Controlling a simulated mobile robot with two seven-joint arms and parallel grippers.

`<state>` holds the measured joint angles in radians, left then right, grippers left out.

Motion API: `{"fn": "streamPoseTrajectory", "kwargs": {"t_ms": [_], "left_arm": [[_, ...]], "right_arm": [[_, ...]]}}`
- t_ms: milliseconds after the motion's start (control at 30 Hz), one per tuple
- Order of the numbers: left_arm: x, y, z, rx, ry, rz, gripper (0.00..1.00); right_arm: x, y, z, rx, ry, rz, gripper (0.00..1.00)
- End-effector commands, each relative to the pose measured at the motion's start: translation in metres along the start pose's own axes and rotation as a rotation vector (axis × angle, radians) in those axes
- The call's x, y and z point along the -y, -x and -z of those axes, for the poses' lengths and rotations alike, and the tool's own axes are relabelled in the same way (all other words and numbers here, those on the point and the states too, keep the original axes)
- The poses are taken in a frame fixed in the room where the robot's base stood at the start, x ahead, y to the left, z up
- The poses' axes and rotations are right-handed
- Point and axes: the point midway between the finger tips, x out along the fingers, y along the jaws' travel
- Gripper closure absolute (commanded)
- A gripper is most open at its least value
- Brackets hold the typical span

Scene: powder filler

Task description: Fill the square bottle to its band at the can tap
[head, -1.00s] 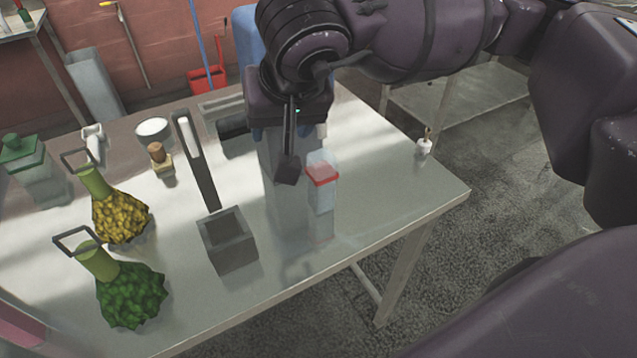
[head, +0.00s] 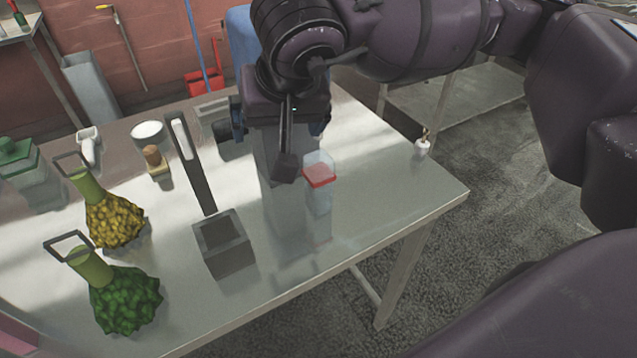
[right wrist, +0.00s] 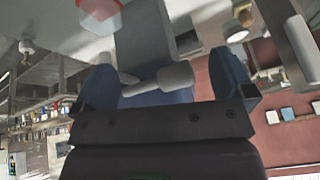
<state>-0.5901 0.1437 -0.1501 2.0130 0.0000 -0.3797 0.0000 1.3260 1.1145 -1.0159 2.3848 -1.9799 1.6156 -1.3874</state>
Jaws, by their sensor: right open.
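The clear square bottle (head: 318,160) with a red band stands on the table just right of my right gripper; I cannot tell its fill level. Its red part also shows at the top of the right wrist view (right wrist: 100,10). The blue can (head: 243,45) is partly hidden behind my right arm. In the right wrist view, a pale tap-like piece (right wrist: 165,79) lies in front of the blue can (right wrist: 150,97), between my fingers. My right gripper (head: 280,122) is open, its blue fingers spread (right wrist: 165,85), with nothing visibly clamped. My left gripper is not in view.
A small white item (head: 422,148) sits at the right edge. The table's front right is clear.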

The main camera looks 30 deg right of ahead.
Motion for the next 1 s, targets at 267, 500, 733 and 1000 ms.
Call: {"fn": "streamPoseTrajectory", "kwargs": {"t_ms": [267,500,733,1000], "left_arm": [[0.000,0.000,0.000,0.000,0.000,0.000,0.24],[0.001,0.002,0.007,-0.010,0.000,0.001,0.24],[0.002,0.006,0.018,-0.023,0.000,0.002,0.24],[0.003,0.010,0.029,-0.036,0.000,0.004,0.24]], "right_arm": [[0.001,0.000,0.000,0.000,0.002,0.002,0.00],[0.002,0.012,0.005,-0.002,0.002,0.004,0.00],[0.004,0.028,0.013,-0.002,0.001,0.004,0.00],[0.007,0.048,0.022,-0.002,0.002,0.005,0.00]]}}
